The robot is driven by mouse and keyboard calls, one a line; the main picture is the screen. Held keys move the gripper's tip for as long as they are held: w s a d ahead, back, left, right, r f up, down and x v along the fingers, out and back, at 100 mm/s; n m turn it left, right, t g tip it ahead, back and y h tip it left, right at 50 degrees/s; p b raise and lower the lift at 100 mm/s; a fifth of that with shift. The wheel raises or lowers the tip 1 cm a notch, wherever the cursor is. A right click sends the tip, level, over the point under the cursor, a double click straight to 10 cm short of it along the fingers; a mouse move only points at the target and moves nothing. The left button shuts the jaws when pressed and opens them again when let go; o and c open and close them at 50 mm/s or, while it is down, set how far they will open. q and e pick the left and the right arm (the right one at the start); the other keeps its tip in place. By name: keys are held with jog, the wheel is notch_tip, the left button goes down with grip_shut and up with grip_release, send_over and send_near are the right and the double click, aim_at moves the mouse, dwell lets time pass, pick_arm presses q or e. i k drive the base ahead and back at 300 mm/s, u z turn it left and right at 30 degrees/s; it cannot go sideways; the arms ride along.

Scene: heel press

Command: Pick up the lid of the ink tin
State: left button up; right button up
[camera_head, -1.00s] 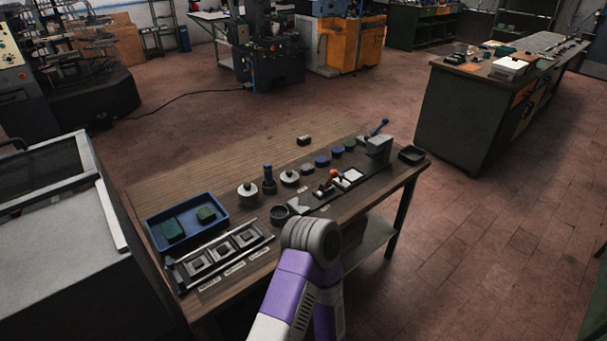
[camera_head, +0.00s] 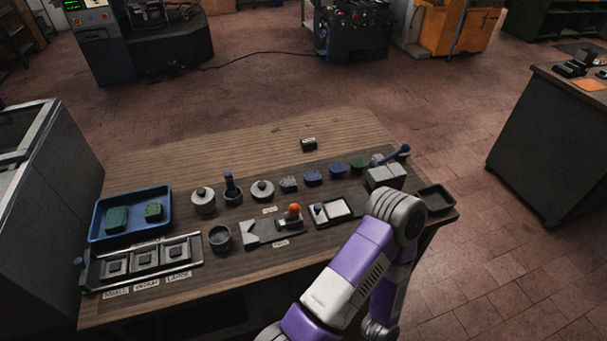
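Two round metal tins with knobbed tops stand on the wooden table, a left tin (camera_head: 203,200) and a right tin (camera_head: 262,190). I cannot tell which of them is the ink tin, and both look covered. A dark, open-topped round cup (camera_head: 220,238) stands nearer the front edge. One of my arms, purple and white, rises from the bottom of the view and bends back down at the right front of the table. Its gripper is out of view, and my other gripper is not in view.
A dark blue-handled tool (camera_head: 231,188) stands between the tins. A blue tray (camera_head: 131,213) with green blocks is at the left, above a rack (camera_head: 144,263). A grey press (camera_head: 385,176) and a black tray (camera_head: 435,198) are at the right. The back of the table is mostly clear.

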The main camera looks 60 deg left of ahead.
aim_at(263, 191)
jog(key=i, duration=0.6)
jog(key=u, duration=2.7)
